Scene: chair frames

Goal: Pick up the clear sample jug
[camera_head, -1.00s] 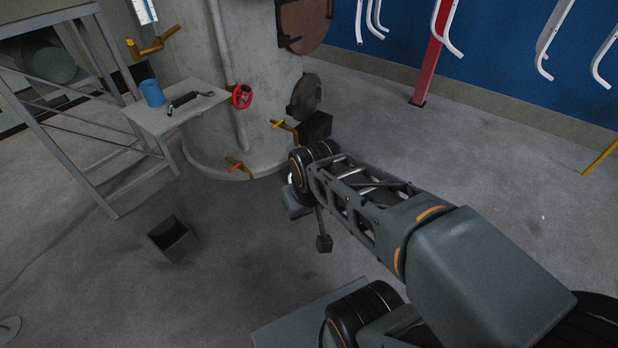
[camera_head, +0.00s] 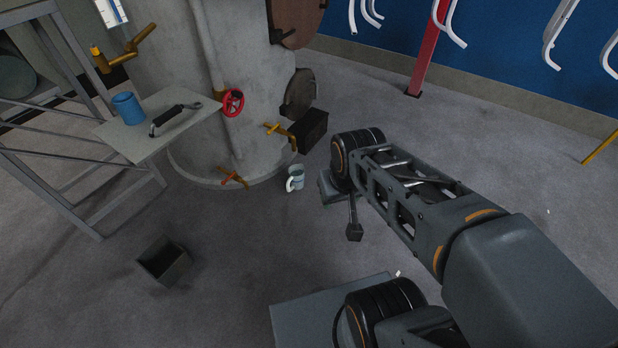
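A small clear, pale grey jug (camera_head: 296,178) with a white handle stands on the floor at the foot of the concrete tank, just left of my arm's elbow. My gripper (camera_head: 354,231) seems to be the small dark end piece hanging below the elbow, to the right of and nearer than the jug. It is apart from the jug in the picture. Its fingers are too small and dark to tell open from shut.
The concrete tank (camera_head: 182,100) has an orange tap (camera_head: 233,177), a brass tap (camera_head: 280,130) and a red handwheel (camera_head: 232,102). A shelf (camera_head: 128,150) holds a blue cup (camera_head: 128,108) and a black-handled tool (camera_head: 174,118). An open dark bin (camera_head: 164,262) stands on clear floor.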

